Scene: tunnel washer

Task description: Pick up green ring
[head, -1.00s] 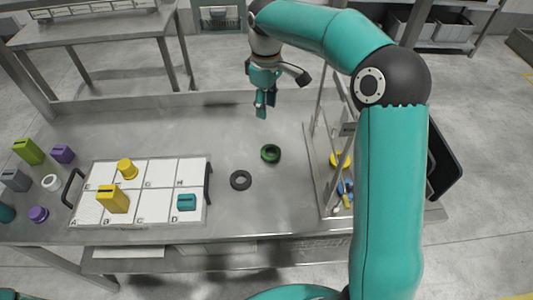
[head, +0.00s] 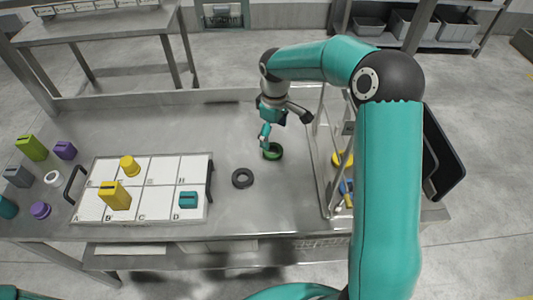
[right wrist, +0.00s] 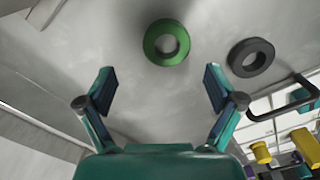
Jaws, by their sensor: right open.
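The green ring (head: 273,151) lies flat on the steel table, right of the lettered tray. It also shows in the right wrist view (right wrist: 167,43), ahead of the fingertips and midway between their lines. My right gripper (head: 265,143) is open and empty, low over the table at the ring's left edge in the head view. In the right wrist view its two fingers (right wrist: 159,80) are spread wide with bare table between them. In the head view the gripper covers part of the ring's far left side. My left gripper does not show.
A dark grey ring (head: 242,178) lies close to the green one, toward the tray (head: 160,205), which holds yellow and teal pieces. A clear-walled box (head: 325,185) stands close on the right. Several coloured pieces stand at the table's left. The table's back middle is clear.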

